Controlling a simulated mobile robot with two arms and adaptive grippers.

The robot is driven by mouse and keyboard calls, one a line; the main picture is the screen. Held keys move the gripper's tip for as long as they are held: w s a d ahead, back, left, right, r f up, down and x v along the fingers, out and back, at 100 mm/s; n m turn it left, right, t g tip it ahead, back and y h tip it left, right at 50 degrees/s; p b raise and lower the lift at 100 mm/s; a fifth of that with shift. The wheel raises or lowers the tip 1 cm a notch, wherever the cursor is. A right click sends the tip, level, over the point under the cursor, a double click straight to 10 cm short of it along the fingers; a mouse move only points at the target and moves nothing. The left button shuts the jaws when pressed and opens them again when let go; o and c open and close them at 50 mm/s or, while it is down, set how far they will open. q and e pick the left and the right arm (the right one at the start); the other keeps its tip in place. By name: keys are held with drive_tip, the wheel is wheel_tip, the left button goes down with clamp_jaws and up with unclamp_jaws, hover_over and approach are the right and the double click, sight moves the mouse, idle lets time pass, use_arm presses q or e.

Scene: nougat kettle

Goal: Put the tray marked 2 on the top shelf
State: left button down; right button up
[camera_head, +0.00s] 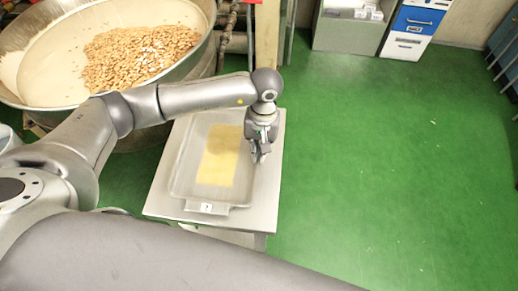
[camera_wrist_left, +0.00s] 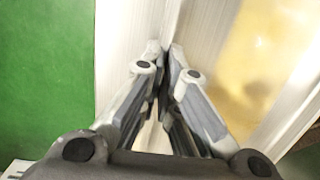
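A shallow grey metal tray (camera_head: 185,165) with a yellowish sheet (camera_head: 218,160) on its floor lies on a small metal table (camera_head: 262,205). Its front wall bears a small white label (camera_head: 207,207) with a dark mark, too small to read surely. My left gripper (camera_head: 259,157) points down at the tray's right wall. In the left wrist view the fingers (camera_wrist_left: 163,50) are close together, with the tray's pale wall (camera_wrist_left: 205,30) running between and beside them; they look closed on its rim. My right gripper is not in view.
A large metal kettle (camera_head: 30,45) with nuts (camera_head: 140,55) stands at the back left, close to the table. A grey bin (camera_head: 345,35) and a blue-and-white box (camera_head: 410,25) stand at the back. The green floor (camera_head: 390,170) to the right is clear.

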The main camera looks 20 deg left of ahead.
use_arm(q)
drive_tip(key=shift+f, duration=0.2)
drive_tip(key=shift+f+b, duration=0.15)
drive_tip(key=shift+b, duration=0.15)
drive_tip(key=c, duration=1.6)
unclamp_jaws()
drive_tip(key=shift+c, duration=0.2)
